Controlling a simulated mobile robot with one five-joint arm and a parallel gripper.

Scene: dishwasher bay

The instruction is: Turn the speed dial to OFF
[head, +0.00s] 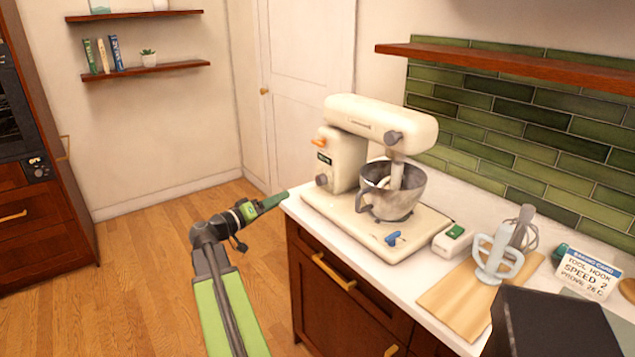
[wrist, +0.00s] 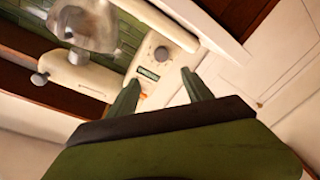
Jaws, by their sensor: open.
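The cream stand mixer (head: 345,160) stands on the counter with its bowl (head: 393,192) under the head. A round grey dial (head: 321,180) sits low on the mixer's column, below a small dark-green label (head: 325,158) and an orange lever (head: 319,142). In the wrist view the dial (wrist: 161,53) shows beyond the fingertips, apart from them; its setting is too small to read. My gripper (head: 275,200) is at the counter's left end, short of the mixer. It is open and empty, with its two fingers (wrist: 160,79) spread in the wrist view.
A blue knob (head: 392,238) is on the mixer's base. A box with a green switch (head: 453,238), a wooden board (head: 462,305) with beater tools, and a card (head: 588,272) reading "SPEED 2" are to the right. A dark block (head: 550,328) is in front. Floor at left is clear.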

